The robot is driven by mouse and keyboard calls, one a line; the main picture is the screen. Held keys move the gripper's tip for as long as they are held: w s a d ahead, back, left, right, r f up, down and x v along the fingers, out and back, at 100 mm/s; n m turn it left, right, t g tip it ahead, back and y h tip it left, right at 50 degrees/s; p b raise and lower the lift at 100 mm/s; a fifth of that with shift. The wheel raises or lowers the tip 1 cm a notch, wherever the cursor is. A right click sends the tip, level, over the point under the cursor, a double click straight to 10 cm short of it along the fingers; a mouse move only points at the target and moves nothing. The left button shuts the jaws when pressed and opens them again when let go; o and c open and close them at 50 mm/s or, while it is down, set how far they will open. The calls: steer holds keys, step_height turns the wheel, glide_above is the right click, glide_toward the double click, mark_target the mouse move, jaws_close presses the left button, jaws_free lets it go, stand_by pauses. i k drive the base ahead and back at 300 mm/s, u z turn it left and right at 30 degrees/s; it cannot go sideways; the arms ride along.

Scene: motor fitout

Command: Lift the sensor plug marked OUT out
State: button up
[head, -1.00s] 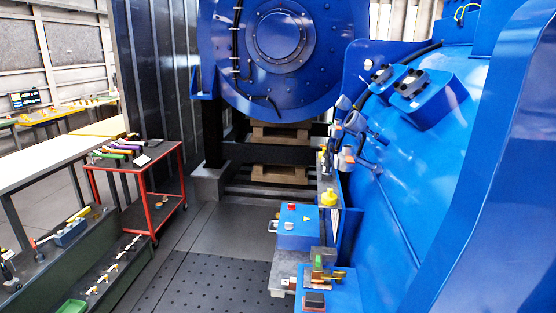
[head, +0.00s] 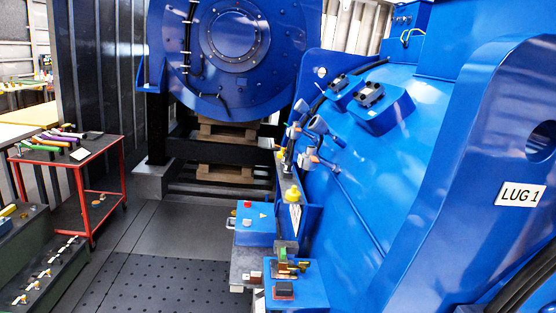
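No plug with a readable OUT mark shows in the head view. A cluster of grey and orange plug-like parts (head: 312,158) sits along the left edge of the large blue motor housing (head: 390,160); any marking on them is too small to read. Two dark square fittings (head: 370,95) sit on blue pads higher on the housing. My gripper is not in view.
A red trolley (head: 122,190) with coloured-handled tools stands at the left. Dark green steps (head: 60,270) with small parts are at the lower left. The grey floor (head: 160,240) between is clear.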

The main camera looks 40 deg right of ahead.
mark_target(285, 156)
steer(key=i, duration=4.95)
steer(key=z, duration=3.4)
steer(key=k, duration=0.15)
steer(key=z, duration=0.1)
